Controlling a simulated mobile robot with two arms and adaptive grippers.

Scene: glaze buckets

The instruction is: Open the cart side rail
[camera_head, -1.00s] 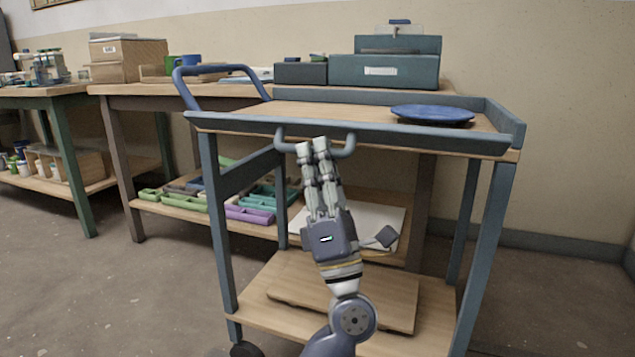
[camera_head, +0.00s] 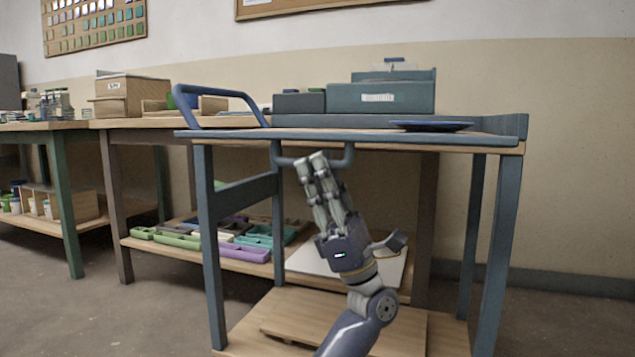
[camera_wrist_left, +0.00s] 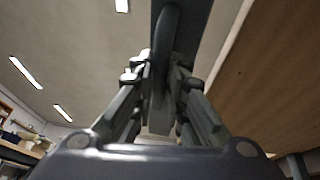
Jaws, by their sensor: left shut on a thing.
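The blue-grey cart has a near side rail (camera_head: 400,138) that shows as a thin, nearly edge-on strip along the front of its top. I cannot tell its exact tilt. A U-shaped rail handle (camera_head: 349,155) hangs below the strip. My left gripper (camera_head: 311,158) reaches up from below and is shut on the handle's crossbar. In the left wrist view, the fingers (camera_wrist_left: 163,85) close around the dark handle bar (camera_wrist_left: 168,40). The fingers hide part of the bar. My right gripper is not in view.
A blue plate (camera_head: 430,126) lies on the cart top. The cart's push handle (camera_head: 215,90) is at the left, and its lower shelf (camera_head: 440,335) is below my arm. A workbench with teal boxes (camera_head: 380,97) stands close behind. Open floor lies left of the cart.

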